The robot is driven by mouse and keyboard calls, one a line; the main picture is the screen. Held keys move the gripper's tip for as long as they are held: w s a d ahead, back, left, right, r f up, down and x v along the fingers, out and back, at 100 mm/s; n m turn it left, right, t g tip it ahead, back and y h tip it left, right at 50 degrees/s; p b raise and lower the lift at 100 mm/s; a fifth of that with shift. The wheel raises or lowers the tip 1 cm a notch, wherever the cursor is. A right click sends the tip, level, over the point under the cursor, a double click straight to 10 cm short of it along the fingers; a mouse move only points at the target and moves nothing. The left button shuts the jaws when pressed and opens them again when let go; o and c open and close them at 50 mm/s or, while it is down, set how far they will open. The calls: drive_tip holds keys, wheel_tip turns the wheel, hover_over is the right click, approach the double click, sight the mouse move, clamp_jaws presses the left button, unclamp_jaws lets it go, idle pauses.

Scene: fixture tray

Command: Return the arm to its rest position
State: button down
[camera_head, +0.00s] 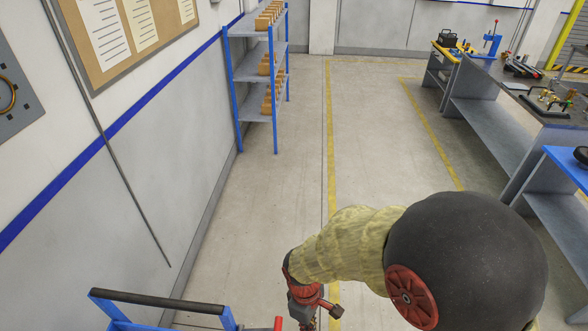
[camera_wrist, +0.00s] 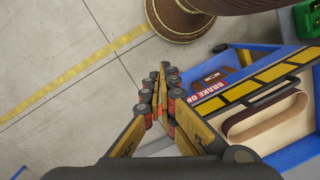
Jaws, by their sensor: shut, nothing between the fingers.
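My gripper (camera_wrist: 163,75) is in the middle of the wrist view, its two fingers together and nothing held between them. It points down over the concrete floor, beside the edge of a blue cart top. In the head view my arm reaches down at the bottom right of centre. Its sleeved part and red wrist joint show there, but the fingers are not clearly visible, near or below the bottom edge.
A blue cart (camera_head: 165,301) with a dark handle stands at bottom left. A blue shelf rack (camera_head: 257,74) stands by the left wall; workbenches (camera_head: 494,110) stand right. The aisle between is clear.

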drive_tip(key=s+d+r+m+t+b, duration=0.2)
drive_tip(key=d+r+m+b, duration=0.4)
drive_tip(key=r, duration=0.3)
drive_tip(key=s+d+r+m+t+y+b, duration=0.1)
drive_tip(key=s+d+r+m+t+b, duration=0.1)
drive_tip(key=d+r+m+t+b, duration=0.3)
drive_tip(key=d+r+b, duration=0.1)
drive_tip(key=d+r, duration=0.2)
drive_tip(key=r, duration=0.1)
drive_tip(key=shift+s+d+r+m, duration=0.15)
drive_tip(key=shift+d+m, duration=0.15)
drive_tip(key=shift+m, duration=0.1)
